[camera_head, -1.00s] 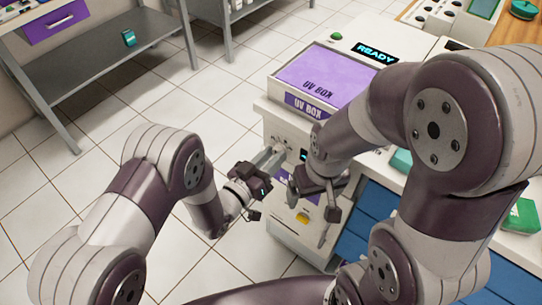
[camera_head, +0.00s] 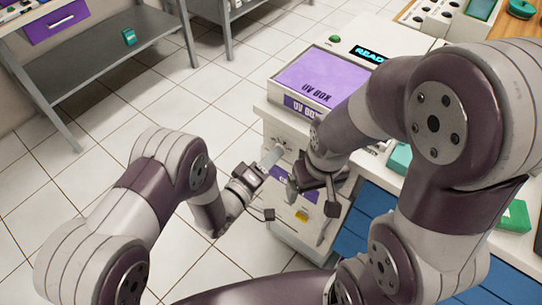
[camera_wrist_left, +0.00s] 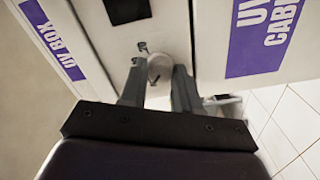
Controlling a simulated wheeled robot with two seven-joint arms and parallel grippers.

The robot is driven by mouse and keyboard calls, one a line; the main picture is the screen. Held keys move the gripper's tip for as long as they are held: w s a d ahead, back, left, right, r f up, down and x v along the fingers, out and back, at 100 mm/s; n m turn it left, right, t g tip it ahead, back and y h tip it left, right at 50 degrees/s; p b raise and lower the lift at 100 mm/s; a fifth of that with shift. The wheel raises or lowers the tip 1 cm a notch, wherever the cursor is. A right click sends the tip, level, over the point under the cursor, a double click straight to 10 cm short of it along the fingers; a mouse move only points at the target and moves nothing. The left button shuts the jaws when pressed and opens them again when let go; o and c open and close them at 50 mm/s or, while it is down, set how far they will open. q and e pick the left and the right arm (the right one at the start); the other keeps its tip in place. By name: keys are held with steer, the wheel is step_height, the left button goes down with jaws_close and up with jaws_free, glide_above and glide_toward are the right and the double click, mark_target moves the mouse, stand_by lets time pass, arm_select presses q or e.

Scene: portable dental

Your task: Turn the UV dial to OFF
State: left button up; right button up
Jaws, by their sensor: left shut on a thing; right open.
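The UV dial is a pale round knob (camera_wrist_left: 159,68) on the white front panel of the cabinet, seen between my fingers in the left wrist view. My left gripper (camera_head: 277,151) reaches the upper left of that panel in the head view. Its two fingers in the left wrist view (camera_wrist_left: 160,85) are on either side of the knob and shut on it. The dial's markings cannot be read. My right gripper (camera_head: 311,198) is open and empty in front of the cabinet, to the right of the left one.
The purple-lidded UV box (camera_head: 322,76) sits on top of the cabinet. Beside it a display (camera_head: 370,54) is lit, with a green button (camera_head: 335,39) nearby. A dark screen (camera_wrist_left: 128,10) is on the panel. Blue drawers (camera_head: 362,225) stand to the right.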

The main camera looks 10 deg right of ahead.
arm_select(q)
steer(key=shift+n, duration=1.1)
steer(key=o, duration=1.1)
steer(key=shift+c, duration=0.2)
steer(key=p+v, duration=0.1)
steer(key=v, duration=1.1)
steer(key=shift+s+a, duration=0.25)
steer(key=shift+s, duration=0.05)
